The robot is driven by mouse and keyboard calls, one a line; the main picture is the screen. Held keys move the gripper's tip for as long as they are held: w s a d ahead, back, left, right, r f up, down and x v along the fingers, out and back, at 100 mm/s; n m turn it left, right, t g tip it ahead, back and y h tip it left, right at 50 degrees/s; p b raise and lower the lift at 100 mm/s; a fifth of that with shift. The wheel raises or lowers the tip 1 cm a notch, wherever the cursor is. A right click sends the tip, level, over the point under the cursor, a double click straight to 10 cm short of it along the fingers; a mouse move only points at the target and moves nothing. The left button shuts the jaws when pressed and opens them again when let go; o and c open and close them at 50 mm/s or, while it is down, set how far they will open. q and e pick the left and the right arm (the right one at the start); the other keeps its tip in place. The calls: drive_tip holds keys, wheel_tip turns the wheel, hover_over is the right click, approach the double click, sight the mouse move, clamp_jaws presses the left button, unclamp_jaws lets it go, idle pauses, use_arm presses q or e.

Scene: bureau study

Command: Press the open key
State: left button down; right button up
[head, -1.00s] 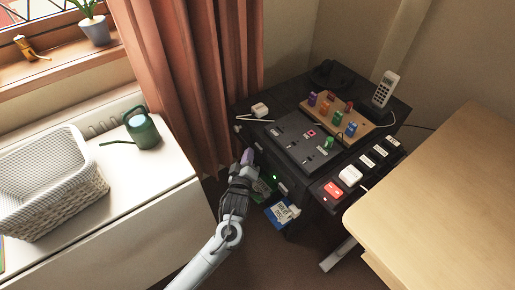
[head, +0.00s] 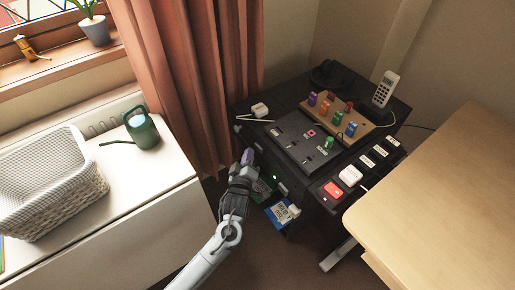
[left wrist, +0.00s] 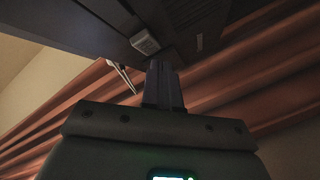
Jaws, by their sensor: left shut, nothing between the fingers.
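My left gripper (head: 248,158) is shut and empty, at the front left side of the black cabinet (head: 243,141) in the head view. Its closed fingers (left wrist: 163,85) point up toward a dark surface in the left wrist view. A small pale block (left wrist: 145,41) sits on that surface, just up and left of the fingertips and apart from them in the picture. I cannot read any marking on it, so I cannot tell whether it is the open key. My right gripper is not in view.
The cabinet carries a black panel with a green knob (head: 329,143), a board of coloured pegs (head: 325,118) and a handset (head: 385,88). A red switch (head: 333,190) is at its right front. The wooden desk (head: 455,190) bounds the right; curtains (head: 190,80) hang behind.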

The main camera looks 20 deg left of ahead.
use_arm(q)
drive_tip(key=shift+w+d, duration=0.1)
drive_tip(key=shift+w, duration=0.05)
drive_tip(key=shift+w+d, duration=0.2)
idle(0.3)
drive_tip(key=shift+w+d, duration=0.1)
idle(0.6)
drive_tip(key=shift+w+d, duration=0.2)
drive_tip(key=shift+w, duration=0.05)
idle(0.3)
drive_tip(key=shift+s+a, duration=0.1)
idle(0.3)
drive_tip(key=shift+s+a+p, duration=0.5)
drive_tip(key=shift+s+p, duration=0.05)
drive_tip(key=shift+s, duration=0.05)
